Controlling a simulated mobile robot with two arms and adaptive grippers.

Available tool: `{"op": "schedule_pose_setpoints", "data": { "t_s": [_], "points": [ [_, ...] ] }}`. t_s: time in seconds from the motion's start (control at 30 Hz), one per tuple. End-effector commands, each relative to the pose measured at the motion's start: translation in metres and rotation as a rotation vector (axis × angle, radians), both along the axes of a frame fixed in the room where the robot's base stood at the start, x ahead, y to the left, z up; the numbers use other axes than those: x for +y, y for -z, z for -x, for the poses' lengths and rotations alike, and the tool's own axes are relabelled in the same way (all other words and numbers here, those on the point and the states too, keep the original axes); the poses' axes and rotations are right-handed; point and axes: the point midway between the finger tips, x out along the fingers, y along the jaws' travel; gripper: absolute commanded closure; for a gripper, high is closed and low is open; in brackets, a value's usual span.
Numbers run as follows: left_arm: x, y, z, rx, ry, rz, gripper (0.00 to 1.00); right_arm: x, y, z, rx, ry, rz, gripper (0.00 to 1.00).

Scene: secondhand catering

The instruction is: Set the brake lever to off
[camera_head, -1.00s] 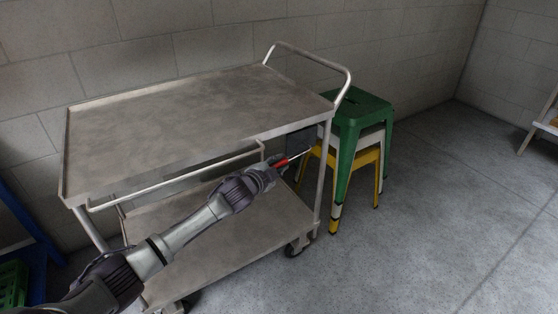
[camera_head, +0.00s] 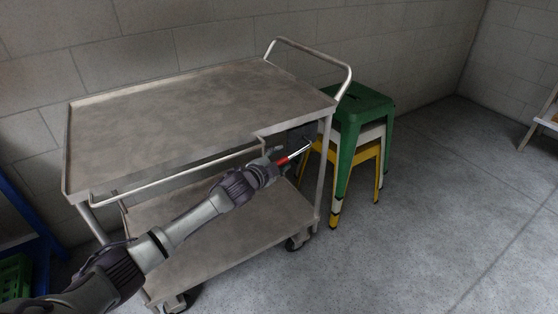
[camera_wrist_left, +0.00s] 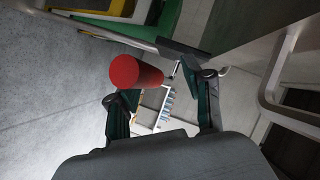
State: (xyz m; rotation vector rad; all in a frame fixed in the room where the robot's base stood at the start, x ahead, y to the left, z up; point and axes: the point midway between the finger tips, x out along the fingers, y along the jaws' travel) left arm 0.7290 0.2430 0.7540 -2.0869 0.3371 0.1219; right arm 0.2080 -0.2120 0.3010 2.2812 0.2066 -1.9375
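A metal trolley (camera_head: 185,110) stands by the wall, with a lever at its right end. The lever has a thin metal rod and a red grip (camera_head: 283,161). My left gripper (camera_head: 272,168) is at the red grip, below the trolley's top. In the left wrist view, the fingers (camera_wrist_left: 160,100) are spread apart. The red grip (camera_wrist_left: 135,76) shows large by the left finger and covers part of it; I cannot tell whether they touch. The lever's setting marks cannot be read. My right gripper is not in view.
Stacked stools, green (camera_head: 362,103) on top and yellow (camera_head: 330,152) below, stand close behind the trolley's right end. A push handle (camera_head: 310,52) rises there. The lower shelf (camera_head: 215,245) lies under my left arm. The floor (camera_head: 440,210) at the right is clear.

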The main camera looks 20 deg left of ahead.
Motion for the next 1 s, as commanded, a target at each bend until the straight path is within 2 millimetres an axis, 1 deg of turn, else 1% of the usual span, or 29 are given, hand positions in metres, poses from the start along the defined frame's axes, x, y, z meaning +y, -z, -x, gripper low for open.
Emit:
{"op": "schedule_pose_setpoints", "data": {
  "t_s": [0.13, 0.23, 0.37, 0.5, 0.6, 0.7, 0.83, 1.0],
  "points": [
    [0.002, -0.002, 0.006, -0.002, -0.001, 0.0, 0.5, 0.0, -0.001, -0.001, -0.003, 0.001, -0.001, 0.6],
    [0.005, -0.004, 0.018, -0.002, 0.001, -0.001, 0.5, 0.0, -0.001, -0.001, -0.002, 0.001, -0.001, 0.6],
    [0.01, -0.009, 0.042, 0.001, 0.0, -0.002, 0.5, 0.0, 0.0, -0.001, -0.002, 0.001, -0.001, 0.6],
    [0.015, -0.015, 0.071, 0.001, 0.0, -0.003, 0.5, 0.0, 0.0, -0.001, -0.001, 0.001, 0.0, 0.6],
    [0.018, -0.019, 0.088, 0.002, 0.001, -0.002, 0.5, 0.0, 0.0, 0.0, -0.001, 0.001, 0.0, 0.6],
    [0.02, -0.022, 0.102, 0.002, 0.0, -0.001, 0.5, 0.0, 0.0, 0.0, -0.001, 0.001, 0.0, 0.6],
    [0.022, -0.025, 0.112, 0.001, 0.001, -0.001, 0.5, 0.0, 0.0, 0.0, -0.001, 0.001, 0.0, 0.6],
    [0.023, -0.026, 0.115, 0.0, -0.001, 0.0, 0.5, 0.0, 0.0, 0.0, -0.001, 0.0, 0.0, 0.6]
  ]
}}
